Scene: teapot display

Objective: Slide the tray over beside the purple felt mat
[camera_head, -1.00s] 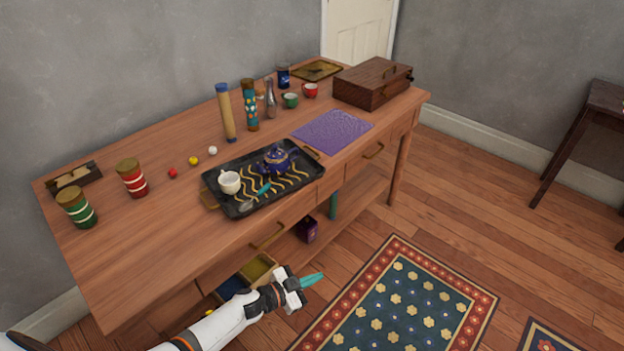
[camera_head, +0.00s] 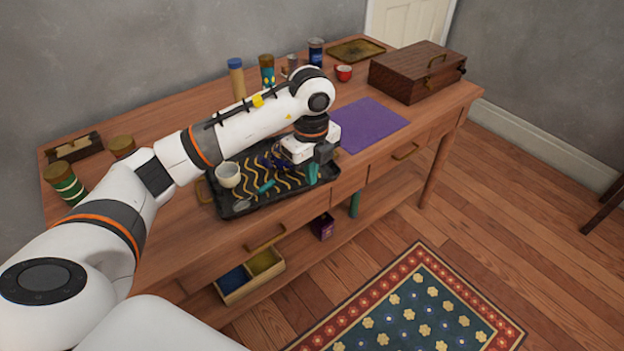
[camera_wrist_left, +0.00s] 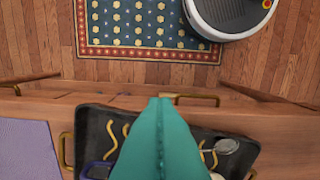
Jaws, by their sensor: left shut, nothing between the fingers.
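The black tray (camera_head: 285,201) with gold wavy lines lies at the table's front edge, just left of the purple felt mat (camera_head: 370,122). On it are a pale cup (camera_head: 228,174), a strainer (camera_head: 242,205) and a dark blue teapot (camera_head: 275,160), mostly hidden by my arm. My left gripper (camera_head: 313,174) is over the tray's right part, its teal fingers shut and empty. In the left wrist view the shut fingers (camera_wrist_left: 162,135) point at the tray (camera_wrist_left: 240,150); a brass tray handle (camera_wrist_left: 66,150) stands beside the mat (camera_wrist_left: 25,150). I cannot tell whether they touch the tray.
A wooden box (camera_head: 412,75) stands behind and right of the mat. Canisters, including a blue-topped one (camera_head: 236,78), and a red cup (camera_head: 344,72) stand toward the back. My arm hides much of the tabletop.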

